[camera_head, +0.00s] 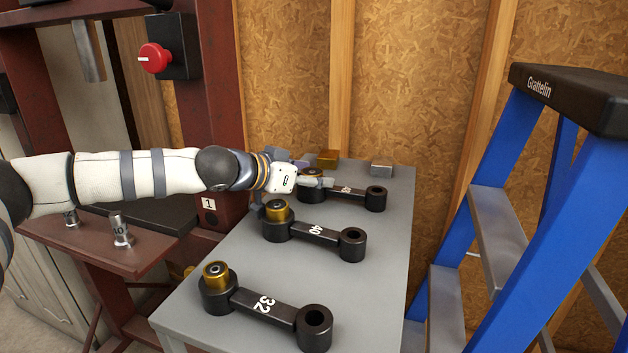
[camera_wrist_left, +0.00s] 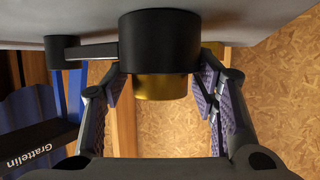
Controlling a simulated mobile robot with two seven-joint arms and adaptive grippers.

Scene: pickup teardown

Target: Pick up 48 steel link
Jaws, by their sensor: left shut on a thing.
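The 48 steel link (camera_head: 376,198) is the farthest of three black links on the grey table, with its number partly hidden. My left gripper (camera_head: 309,174) reaches in from the left and is shut around its near-left round end. A brass bushing sits in that end. In the left wrist view, which is upside down, the link's black round end (camera_wrist_left: 160,42) and brass bushing (camera_wrist_left: 162,88) lie between the two fingers (camera_wrist_left: 164,84). I cannot tell whether the link is clear of the table. My right gripper is not in view.
The link marked 40 (camera_head: 315,232) and the link marked 32 (camera_head: 265,302) lie nearer on the grey table (camera_head: 385,280). Small brass (camera_head: 328,158) and grey blocks (camera_head: 381,170) stand at the back. A blue stepladder (camera_head: 455,230) stands right; a red press frame (camera_head: 205,90) stands left.

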